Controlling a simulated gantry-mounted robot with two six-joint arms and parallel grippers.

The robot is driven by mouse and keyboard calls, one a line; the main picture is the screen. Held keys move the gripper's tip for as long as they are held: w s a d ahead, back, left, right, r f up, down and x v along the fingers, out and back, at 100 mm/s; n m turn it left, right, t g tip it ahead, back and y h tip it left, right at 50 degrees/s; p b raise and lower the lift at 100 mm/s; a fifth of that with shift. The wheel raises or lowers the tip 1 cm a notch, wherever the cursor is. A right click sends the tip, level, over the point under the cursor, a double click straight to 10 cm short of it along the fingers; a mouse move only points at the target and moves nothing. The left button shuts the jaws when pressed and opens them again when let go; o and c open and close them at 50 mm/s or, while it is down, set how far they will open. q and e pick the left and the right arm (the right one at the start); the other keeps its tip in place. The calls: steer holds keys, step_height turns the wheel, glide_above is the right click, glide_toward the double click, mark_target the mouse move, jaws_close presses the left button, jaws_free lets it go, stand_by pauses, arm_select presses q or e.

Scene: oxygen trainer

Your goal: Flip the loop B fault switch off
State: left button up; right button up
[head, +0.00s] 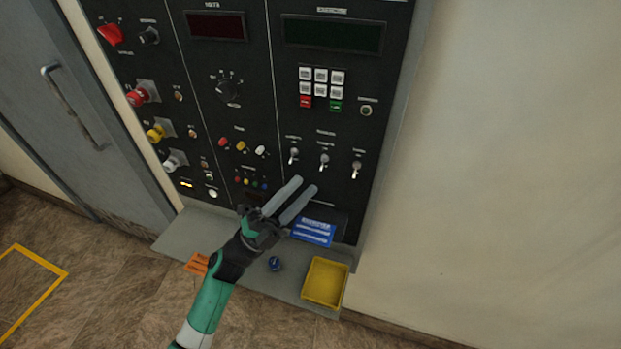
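Three toggle switches sit in a row on the right part of the black panel: a left one (293,156), a middle one (324,161) and a right one (356,170). Their labels are too small to read, so I cannot tell which is loop B. Their lever positions are hard to tell. My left gripper (307,184) is open and empty, its two grey fingers apart and pointing up toward the panel. In the picture its fingertips are just below the left and middle switches. I cannot tell how far they are from the panel. My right gripper is not in view.
Below the panel a grey shelf (185,238) holds a yellow tray (325,283), a blue knob-like piece (274,264) and an orange item (197,263). A blue card (314,231) sits at the panel's foot. A keypad (320,88) is above the switches. Bare wall is at right.

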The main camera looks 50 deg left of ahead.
arm_select(q)
steer(key=v, duration=0.7)
steer(key=shift+s+f, duration=0.2)
steer(key=shift+s, duration=0.05)
